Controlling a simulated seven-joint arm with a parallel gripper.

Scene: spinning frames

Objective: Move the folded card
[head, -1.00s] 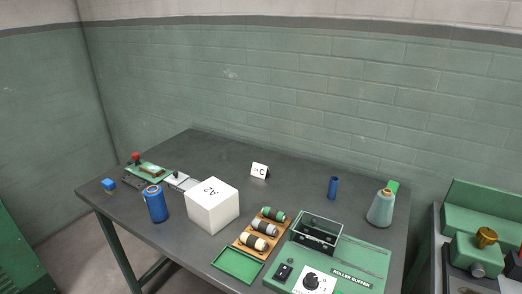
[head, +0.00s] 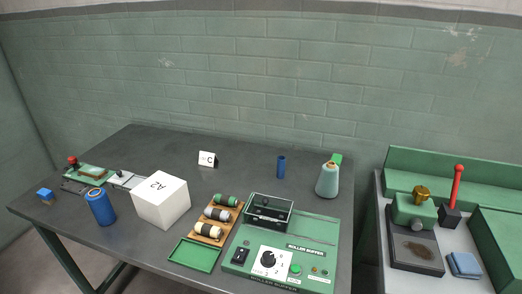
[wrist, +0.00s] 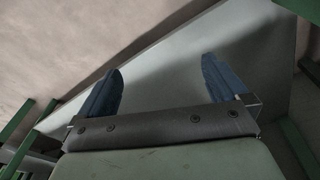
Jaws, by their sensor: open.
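The folded card (head: 207,159), white and marked "C", stands upright like a small tent on the dark table near its back middle in the head view. My gripper (wrist: 160,88) shows only in the wrist view. Its two blue fingers are wide apart with nothing between them. The wrist view shows a pale wall and grey surfaces beyond the fingers, and no card. How far my gripper is from the card cannot be told.
On the table (head: 130,147) stand a white box marked "A2" (head: 162,201), a blue can (head: 101,207), a spool rack (head: 218,218), a roller buffer machine (head: 284,251), a blue cylinder (head: 281,167) and a grey-green cone (head: 328,180). Clear surface surrounds the card.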

